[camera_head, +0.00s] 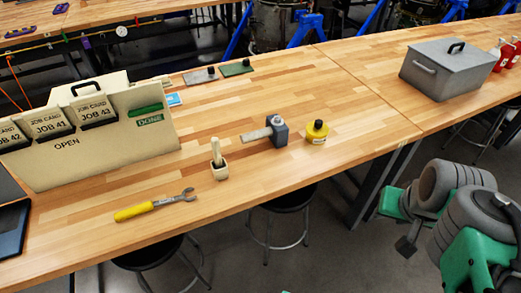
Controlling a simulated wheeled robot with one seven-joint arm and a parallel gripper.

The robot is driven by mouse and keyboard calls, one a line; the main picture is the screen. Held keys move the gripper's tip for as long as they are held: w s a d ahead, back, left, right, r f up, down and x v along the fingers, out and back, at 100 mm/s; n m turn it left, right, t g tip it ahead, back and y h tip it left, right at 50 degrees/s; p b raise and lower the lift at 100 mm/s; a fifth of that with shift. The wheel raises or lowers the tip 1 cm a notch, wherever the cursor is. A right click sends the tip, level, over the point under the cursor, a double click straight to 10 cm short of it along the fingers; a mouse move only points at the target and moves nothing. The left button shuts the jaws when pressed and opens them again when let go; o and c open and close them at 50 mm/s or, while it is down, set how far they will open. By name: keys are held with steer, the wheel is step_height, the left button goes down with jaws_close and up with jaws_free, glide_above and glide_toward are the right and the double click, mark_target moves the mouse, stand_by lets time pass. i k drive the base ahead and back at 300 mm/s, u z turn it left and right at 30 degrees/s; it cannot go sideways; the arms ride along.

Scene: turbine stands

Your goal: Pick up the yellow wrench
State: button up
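The yellow wrench (154,207) lies on the wooden workbench near its front edge, left of centre. Its yellow handle points left and its grey metal jaw points right. Nothing covers it. Parts of my arm, grey and green, show at the lower right, well away from the wrench and beyond the bench's front edge. My gripper's fingers cannot be made out in this view.
A cream job card holder (95,130) stands behind the wrench. A grey metal box (447,72) sits farther right. Stools (287,203) stand below the bench (350,110).

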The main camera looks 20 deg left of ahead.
mark_target(119, 217)
steer(key=u, duration=0.95)
steer(key=i, duration=1)
steer(key=u, duration=0.35)
steer(key=k, duration=0.4)
steer(key=u, duration=1.35)
steer(key=k, duration=0.6)
steer(key=u, duration=0.1)
